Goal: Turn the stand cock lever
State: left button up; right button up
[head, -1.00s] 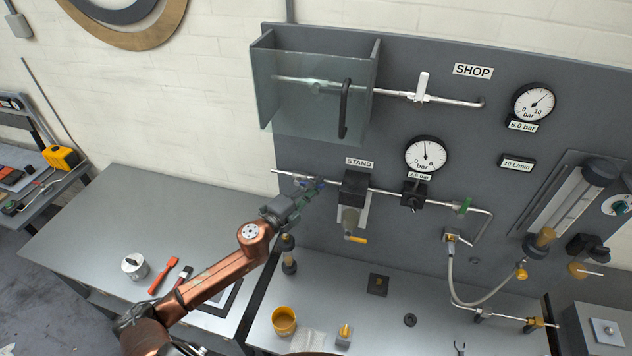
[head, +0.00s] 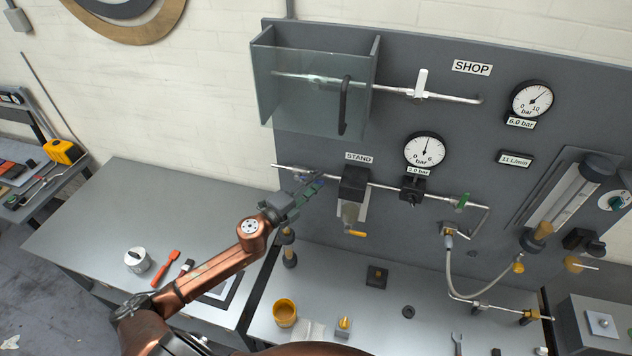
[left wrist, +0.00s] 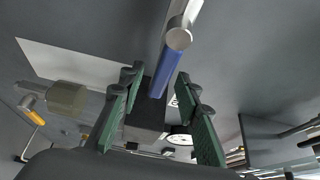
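The blue stand cock lever (left wrist: 166,73) shows in the left wrist view, at the end of a grey pipe (left wrist: 182,30). My left gripper (left wrist: 157,82) is open, with one green-padded finger on each side of the lever; I cannot tell whether either touches it. In the head view my left gripper (head: 314,185) is at the stand pipe (head: 290,170), left of the black block (head: 354,182) under the STAND label (head: 359,158). There the gripper mostly hides the lever. My right gripper is not in view.
The stand gauge (head: 425,150) has a 2.0 bar readout, and the flow display (head: 515,159) reads 11 L/min. A clear guard box (head: 310,95) covers part of the shop pipe above. A yellow cup (head: 285,313) and small parts stand on the bench below.

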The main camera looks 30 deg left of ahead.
pick_arm(q)
jog(key=shift+s+a, duration=0.15)
jog(key=shift+s, duration=0.5)
jog(key=shift+s, duration=0.2)
jog(key=v, duration=0.5)
jog(key=shift+s+a, duration=0.1)
jog(key=shift+s, duration=0.2)
dwell(0.3)
